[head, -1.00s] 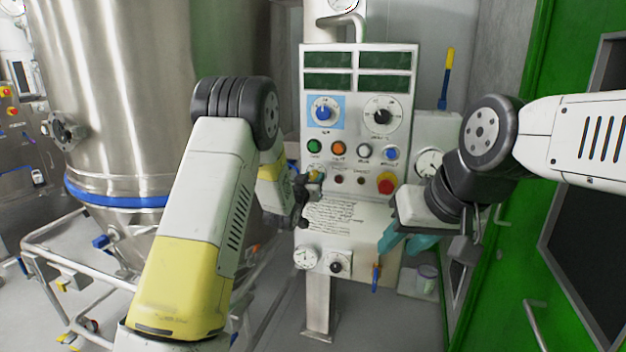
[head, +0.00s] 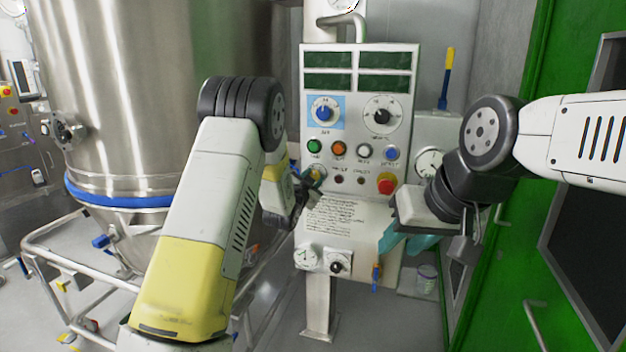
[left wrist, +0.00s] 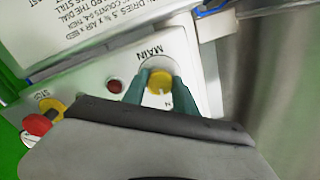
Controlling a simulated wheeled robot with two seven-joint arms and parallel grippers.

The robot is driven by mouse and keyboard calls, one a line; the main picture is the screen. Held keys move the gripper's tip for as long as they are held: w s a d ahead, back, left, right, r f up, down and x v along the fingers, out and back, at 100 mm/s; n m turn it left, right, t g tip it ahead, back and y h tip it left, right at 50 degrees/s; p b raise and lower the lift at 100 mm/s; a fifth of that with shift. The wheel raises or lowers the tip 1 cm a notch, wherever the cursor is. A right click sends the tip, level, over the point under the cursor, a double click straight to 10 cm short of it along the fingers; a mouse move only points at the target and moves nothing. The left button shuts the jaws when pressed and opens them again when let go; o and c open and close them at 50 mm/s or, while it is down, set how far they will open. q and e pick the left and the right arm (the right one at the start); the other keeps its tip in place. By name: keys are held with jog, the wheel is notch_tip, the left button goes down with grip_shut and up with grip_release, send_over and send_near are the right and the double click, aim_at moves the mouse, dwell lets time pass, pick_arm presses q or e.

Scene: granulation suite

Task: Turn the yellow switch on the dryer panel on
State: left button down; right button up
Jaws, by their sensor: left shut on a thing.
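The dryer panel (head: 357,120) stands upright in the middle of the head view. The yellow switch (left wrist: 160,84), a round knob with a pale mark, sits under the label MAIN in the left wrist view. My left gripper (left wrist: 157,92) has its two teal fingers on either side of the knob and is shut on it. In the head view my left gripper (head: 308,190) reaches the panel's lower left, and the arm hides most of the switch. My right gripper (head: 393,238) hangs at the panel's right side with teal fingers; its opening is unclear.
A red emergency button (head: 386,184) on a yellow base and several coloured buttons are on the panel. A blue selector (head: 324,113) and a black dial (head: 382,116) sit above. A steel vessel (head: 115,100) stands left; a green door (head: 560,60) is right.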

pick_arm(q)
jog(key=m, duration=0.4)
jog(key=shift+m, duration=0.4)
dwell(0.4)
jog(key=c, duration=1)
grip_release()
jog(key=shift+o, duration=0.2)
jog(key=v, duration=0.8)
